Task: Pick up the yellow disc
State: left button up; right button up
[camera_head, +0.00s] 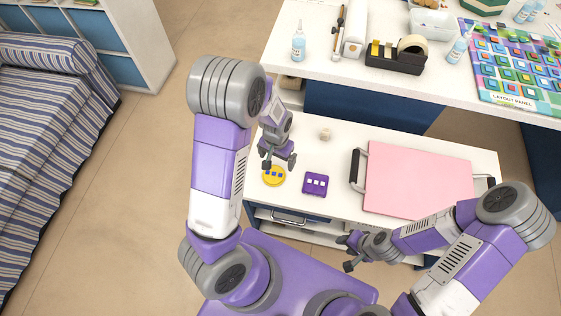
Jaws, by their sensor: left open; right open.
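My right gripper (347,252) is open and empty near the table's front edge, well to the right of the disc.
A purple square tile (316,182) with pale squares lies just right of the disc. A pink board (415,180) on a dark-handled tray fills the table's right side. A higher white counter (440,92) stands at the back.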

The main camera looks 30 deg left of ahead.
aim_at(274, 173)
pick_arm(q)
jog(key=f, duration=0.2)
jog(key=s+f+b, duration=0.1)
jog(key=f, duration=0.1)
jog(key=f+b, duration=0.1)
jog(key=f, duration=0.1)
jog(key=shift+s+a+f, duration=0.25)
jog(key=shift+s+f, duration=0.05)
jog(key=shift+s, duration=0.05)
jog(key=shift+f, duration=0.35)
jog(key=shift+w, duration=0.1)
jog(key=c, duration=0.9)
